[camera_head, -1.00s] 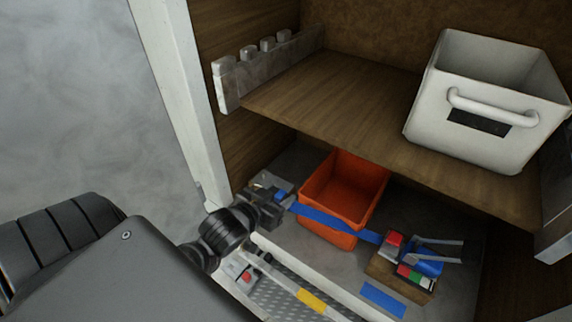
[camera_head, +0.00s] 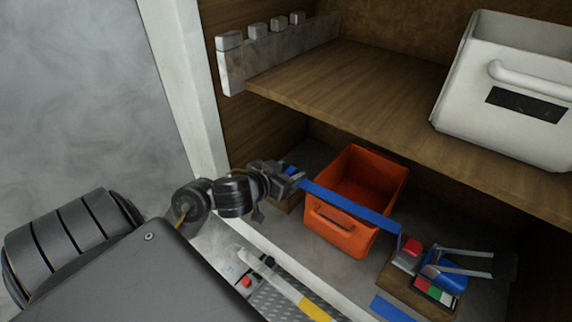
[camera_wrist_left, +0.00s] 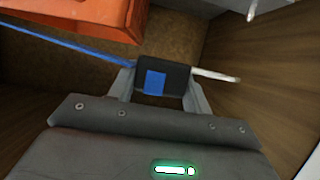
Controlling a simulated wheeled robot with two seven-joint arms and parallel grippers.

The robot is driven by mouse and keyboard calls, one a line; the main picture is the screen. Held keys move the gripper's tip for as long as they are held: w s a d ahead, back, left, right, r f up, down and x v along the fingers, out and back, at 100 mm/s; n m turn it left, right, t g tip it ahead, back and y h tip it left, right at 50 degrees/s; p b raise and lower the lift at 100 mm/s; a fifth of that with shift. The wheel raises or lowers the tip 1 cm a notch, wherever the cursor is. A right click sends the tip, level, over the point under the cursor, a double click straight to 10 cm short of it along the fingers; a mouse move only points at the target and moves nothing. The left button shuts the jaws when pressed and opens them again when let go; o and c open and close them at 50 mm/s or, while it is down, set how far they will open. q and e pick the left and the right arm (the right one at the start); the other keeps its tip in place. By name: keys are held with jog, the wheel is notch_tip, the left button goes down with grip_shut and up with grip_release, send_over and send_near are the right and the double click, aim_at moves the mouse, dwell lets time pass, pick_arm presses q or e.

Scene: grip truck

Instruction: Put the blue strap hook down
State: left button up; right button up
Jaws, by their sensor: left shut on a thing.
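My left gripper (camera_head: 288,177) is shut on the blue strap hook, a dark block with a blue patch (camera_wrist_left: 156,83) and a pale hook (camera_wrist_left: 215,75) at its right in the left wrist view. A blue strap (camera_head: 350,207) runs from it across the front of the orange bin (camera_head: 345,233) to the ratchet (camera_head: 445,272) at the right, which has a blue body and grey handles. In the wrist view the strap (camera_wrist_left: 65,45) leaves to the left. The gripper is left of the bin, in the lower compartment. My right gripper is not in view.
A wooden shelf (camera_head: 330,95) lies above, carrying a white bin (camera_head: 485,125) at the right. A wooden block (camera_head: 398,274) sits under the ratchet. A white and yellow bar (camera_head: 285,285) lies in front. The white cabinet post (camera_head: 185,95) stands left of my gripper.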

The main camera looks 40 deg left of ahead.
pick_arm(q)
jog(key=w+a+f+b, duration=0.1)
jog(key=f, duration=0.1)
jog(key=w+a+f+b, duration=0.1)
jog(key=a, duration=0.1)
jog(key=w+a+f+b, duration=0.1)
jog(key=w+f, duration=0.1)
jog(key=shift+a+f, duration=0.15)
jog(key=shift+f, duration=0.15)
jog(key=shift+w+a+f+b, duration=0.2)
jog(key=shift+b, duration=0.1)
jog(key=shift+w+a+f, duration=0.1)
jog(key=shift+w, duration=0.05)
jog(key=shift+w+a+f, duration=0.1)
jog(key=shift+f, duration=0.15)
jog(key=f+b, duration=0.2)
jog(key=f, duration=0.1)
jog(key=shift+w+a+f, duration=0.15)
jog(key=shift+a, duration=0.05)
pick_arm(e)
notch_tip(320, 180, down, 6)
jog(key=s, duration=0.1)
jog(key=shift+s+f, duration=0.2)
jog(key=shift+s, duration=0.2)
pick_arm(q)
jog(key=shift+f, duration=0.1)
jog(key=shift+f, duration=0.1)
jog(key=o, duration=1.1)
